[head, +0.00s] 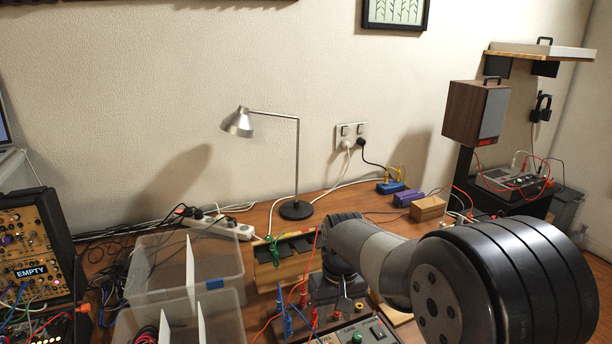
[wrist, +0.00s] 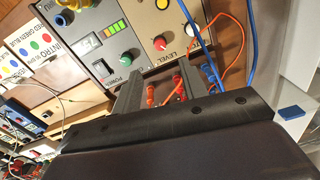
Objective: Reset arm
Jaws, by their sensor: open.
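My gripper (wrist: 158,84) shows in the wrist view with its two dark fingers apart. Orange-red plugs (wrist: 178,84) show between and around the fingers; I cannot tell whether any finger touches them. Just beyond the fingertips is the panel of a power supply box (wrist: 135,42) with a green power knob, a red knob and a level label. In the head view my arm (head: 375,258) reaches in from the right over the desk, above the same box (head: 372,332). Its near end hides much of the right side, and the fingers are not clear there.
Clear plastic bins (head: 185,262) stand on the left of the desk, beside a synth rack (head: 35,250). A lamp (head: 296,208) and a power strip (head: 222,226) are behind. Red and blue cables (wrist: 205,40) run close to the fingers. A small wooden box (head: 428,208) lies back right.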

